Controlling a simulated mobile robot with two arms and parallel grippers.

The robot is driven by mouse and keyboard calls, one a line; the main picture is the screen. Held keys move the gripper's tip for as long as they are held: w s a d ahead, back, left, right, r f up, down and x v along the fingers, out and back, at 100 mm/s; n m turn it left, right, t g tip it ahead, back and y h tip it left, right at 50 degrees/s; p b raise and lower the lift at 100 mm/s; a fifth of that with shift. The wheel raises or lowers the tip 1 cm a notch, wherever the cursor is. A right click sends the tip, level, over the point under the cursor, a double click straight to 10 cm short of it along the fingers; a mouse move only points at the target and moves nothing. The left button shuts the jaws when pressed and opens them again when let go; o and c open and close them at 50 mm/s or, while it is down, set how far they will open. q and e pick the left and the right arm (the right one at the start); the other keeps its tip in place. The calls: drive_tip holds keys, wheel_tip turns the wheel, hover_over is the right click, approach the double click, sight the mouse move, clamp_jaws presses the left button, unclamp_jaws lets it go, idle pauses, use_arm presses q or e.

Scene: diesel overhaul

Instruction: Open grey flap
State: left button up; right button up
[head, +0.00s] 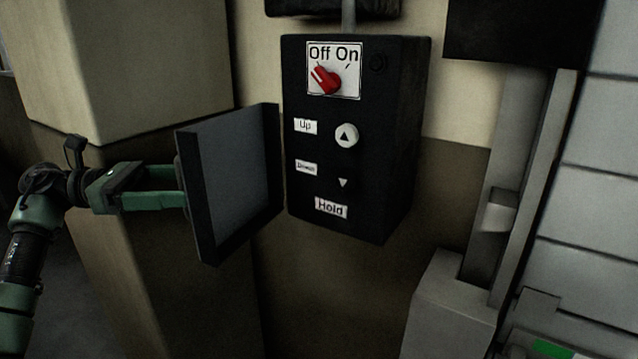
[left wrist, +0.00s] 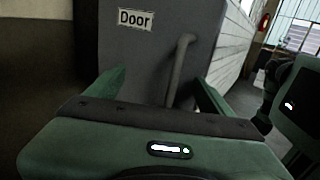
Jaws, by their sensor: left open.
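The grey flap (head: 235,170) stands swung open at the left side of a black control box (head: 370,195). Its grey inner face with a dark rim shows in the head view. In the left wrist view its outer face (left wrist: 145,50) carries a "Door" label (left wrist: 135,18) and a bent grey handle (left wrist: 181,65). My left gripper (head: 180,187) is behind the flap on its outer side. Its open fingers (left wrist: 160,92) stand on both sides of the handle. Whether they touch the flap is hidden. My right gripper is not in view.
The box front shows a red Off/On knob (head: 324,80), a white up button (head: 346,135) and a dark down button (head: 343,183). A beige pillar (head: 125,60) stands left, behind my arm. Grey metal housing (head: 450,305) stands at the right.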

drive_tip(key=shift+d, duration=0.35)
use_arm(q)
drive_tip(key=shift+a, duration=0.1)
drive_tip(key=a, duration=0.6)
drive_tip(key=shift+a, duration=0.4)
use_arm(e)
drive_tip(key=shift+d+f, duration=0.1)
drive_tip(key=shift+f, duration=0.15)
